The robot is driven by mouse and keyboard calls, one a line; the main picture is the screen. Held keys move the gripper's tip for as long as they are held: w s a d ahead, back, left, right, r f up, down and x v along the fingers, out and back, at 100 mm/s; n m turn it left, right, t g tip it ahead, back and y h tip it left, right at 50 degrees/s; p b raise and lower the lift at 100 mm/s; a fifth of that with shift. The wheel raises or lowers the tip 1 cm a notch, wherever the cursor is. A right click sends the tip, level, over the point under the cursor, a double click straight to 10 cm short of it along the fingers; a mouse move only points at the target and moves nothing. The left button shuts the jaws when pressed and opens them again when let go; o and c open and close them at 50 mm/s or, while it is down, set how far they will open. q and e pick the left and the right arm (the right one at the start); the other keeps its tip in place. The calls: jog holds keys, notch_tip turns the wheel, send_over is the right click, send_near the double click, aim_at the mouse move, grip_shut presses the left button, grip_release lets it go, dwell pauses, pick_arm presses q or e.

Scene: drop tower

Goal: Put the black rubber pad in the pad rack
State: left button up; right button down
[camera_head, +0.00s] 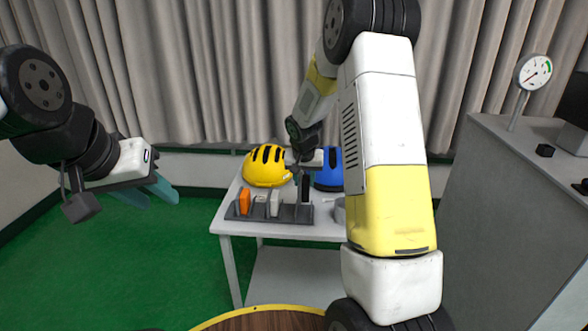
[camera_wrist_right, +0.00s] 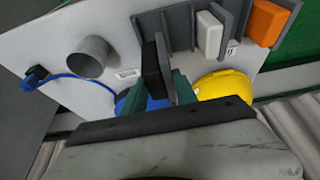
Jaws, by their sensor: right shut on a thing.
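The black rubber pad (camera_wrist_right: 151,68) stands between the teal fingers of my right gripper (camera_wrist_right: 157,92), which is shut on it. In the head view my right gripper (camera_head: 304,172) is over the right end of the grey pad rack (camera_head: 275,217), with the pad (camera_head: 305,190) below it. The pad is beside a rack divider (camera_wrist_right: 166,42); I cannot tell whether its bottom rests in the slot. An orange pad (camera_head: 244,201) and a white pad (camera_head: 273,204) stand in other slots. My left gripper (camera_head: 151,193) is open and empty, away from the table.
The rack stands on a white table (camera_head: 228,226). Behind it are a yellow helmet (camera_head: 262,170) and a blue helmet (camera_head: 328,176). A grey cylinder (camera_wrist_right: 89,58) and a blue strap (camera_wrist_right: 75,86) lie nearby. A grey cabinet (camera_head: 480,210) with a gauge (camera_head: 533,72) stands at right.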

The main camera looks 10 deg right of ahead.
aim_at(304, 184)
jog(key=shift+f, duration=3.15)
jog(key=c, duration=0.9)
grip_release()
jog(key=shift+v, duration=3.9)
